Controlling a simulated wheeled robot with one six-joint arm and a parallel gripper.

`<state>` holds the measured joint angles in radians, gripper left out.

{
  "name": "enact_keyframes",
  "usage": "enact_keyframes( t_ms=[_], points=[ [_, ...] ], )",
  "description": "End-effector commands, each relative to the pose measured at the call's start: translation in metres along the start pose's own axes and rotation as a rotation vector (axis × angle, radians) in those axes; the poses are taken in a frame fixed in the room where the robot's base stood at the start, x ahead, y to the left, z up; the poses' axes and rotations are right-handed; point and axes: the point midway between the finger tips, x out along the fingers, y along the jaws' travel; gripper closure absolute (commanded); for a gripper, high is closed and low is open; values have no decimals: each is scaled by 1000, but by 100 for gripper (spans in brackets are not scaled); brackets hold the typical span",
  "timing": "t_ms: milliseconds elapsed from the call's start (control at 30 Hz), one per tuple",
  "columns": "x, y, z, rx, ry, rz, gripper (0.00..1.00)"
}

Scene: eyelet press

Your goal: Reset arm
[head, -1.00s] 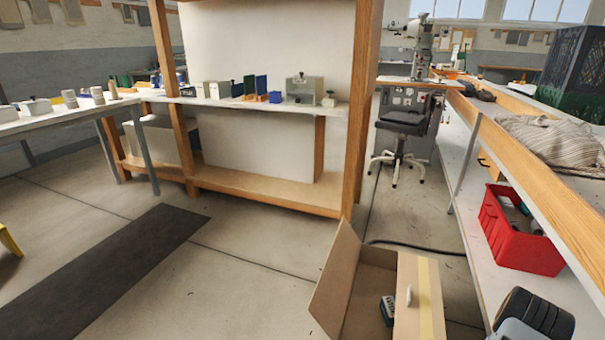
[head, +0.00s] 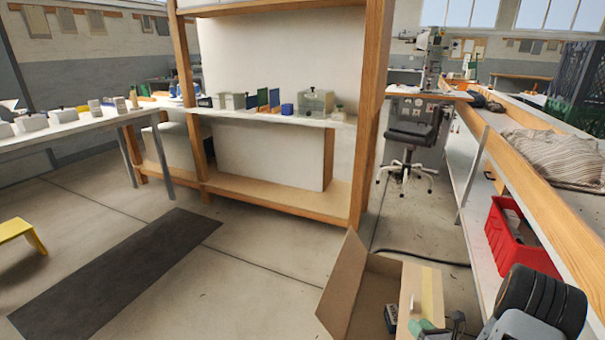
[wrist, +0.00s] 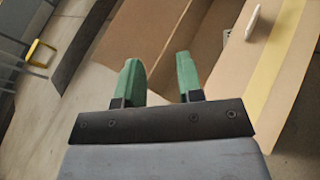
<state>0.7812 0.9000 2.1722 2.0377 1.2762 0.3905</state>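My gripper (wrist: 158,72) shows in the wrist view with its two green fingers apart and nothing between them. In the head view its green fingertips (head: 428,326) show at the bottom edge, in front of the open cardboard box (head: 345,285). The box also fills the upper part of the wrist view (wrist: 150,30), beyond the fingers. My dark, rounded arm link stands at the lower right of the head view.
A white slim object (wrist: 252,22) lies on the taped box flap. A dark item (head: 391,317) sits inside the box. A red bin (head: 515,240) stands on the right bench's lower shelf. A yellow stool (head: 22,236) and dark mat (head: 120,270) are left; floor between is clear.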

Motion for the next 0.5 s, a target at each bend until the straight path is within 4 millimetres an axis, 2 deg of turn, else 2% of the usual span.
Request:
enact_keyframes(
  t_ms=[33,67,167,200,267,300,400,500],
  points=[
    [0,24,31,-69,17,70,66],
    [1,38,44,-116,32,116,66],
    [-2,99,94,-320,92,308,66],
    [-6,127,114,-419,121,394,66],
    [-17,167,141,-579,163,526,66],
    [-26,194,158,-695,193,617,66],
    [-58,254,196,-1014,264,838,66],
    [-95,299,229,-1344,329,1032,66]
  ],
)
